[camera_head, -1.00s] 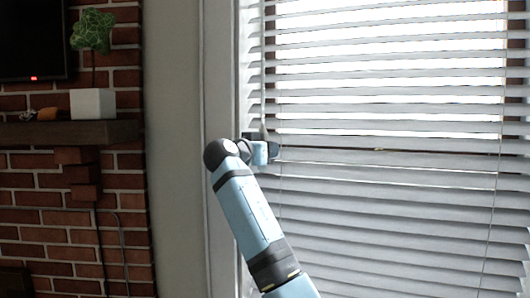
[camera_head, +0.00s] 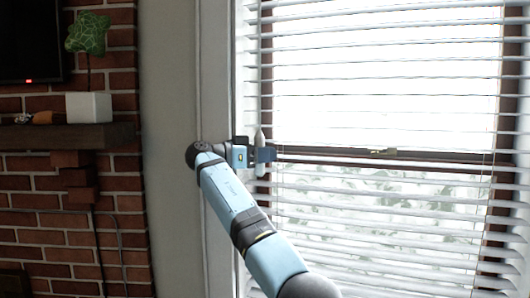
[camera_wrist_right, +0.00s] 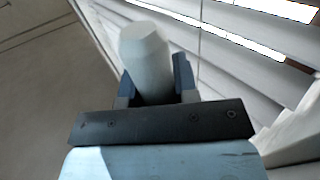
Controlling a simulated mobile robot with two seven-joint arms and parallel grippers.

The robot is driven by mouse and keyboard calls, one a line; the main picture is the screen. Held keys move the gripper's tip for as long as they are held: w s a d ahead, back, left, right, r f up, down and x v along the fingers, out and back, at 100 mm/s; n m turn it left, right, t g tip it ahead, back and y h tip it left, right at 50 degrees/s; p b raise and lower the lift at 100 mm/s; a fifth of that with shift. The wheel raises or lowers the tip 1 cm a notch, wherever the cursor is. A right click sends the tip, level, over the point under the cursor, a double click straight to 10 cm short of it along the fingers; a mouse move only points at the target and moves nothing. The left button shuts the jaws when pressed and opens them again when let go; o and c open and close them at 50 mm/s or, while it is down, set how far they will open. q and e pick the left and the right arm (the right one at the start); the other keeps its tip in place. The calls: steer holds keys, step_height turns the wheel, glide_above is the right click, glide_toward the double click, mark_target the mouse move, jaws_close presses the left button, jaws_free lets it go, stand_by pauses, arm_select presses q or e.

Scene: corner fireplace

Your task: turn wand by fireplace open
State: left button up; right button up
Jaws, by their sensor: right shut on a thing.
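The wand (camera_head: 260,140) is a pale, thick rod that hangs upright at the left edge of the window blinds (camera_head: 390,90). My right gripper (camera_head: 262,155) is shut on it. In the right wrist view the wand (camera_wrist_right: 146,60) stands between the two fingers of my right gripper (camera_wrist_right: 152,88), its blunt faceted end towards the camera. The blind slats are tilted open, with bright daylight and foliage showing between them. My left gripper is not in view.
A brick fireplace wall (camera_head: 60,235) with a wooden mantel (camera_head: 70,136) is at the left. A white pot (camera_head: 88,106) with a green plant (camera_head: 88,33) stands on the mantel. A plain wall strip and the window frame (camera_head: 214,70) lie between fireplace and blinds.

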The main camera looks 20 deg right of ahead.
stand_by(0.4)
steer(key=o, duration=0.9)
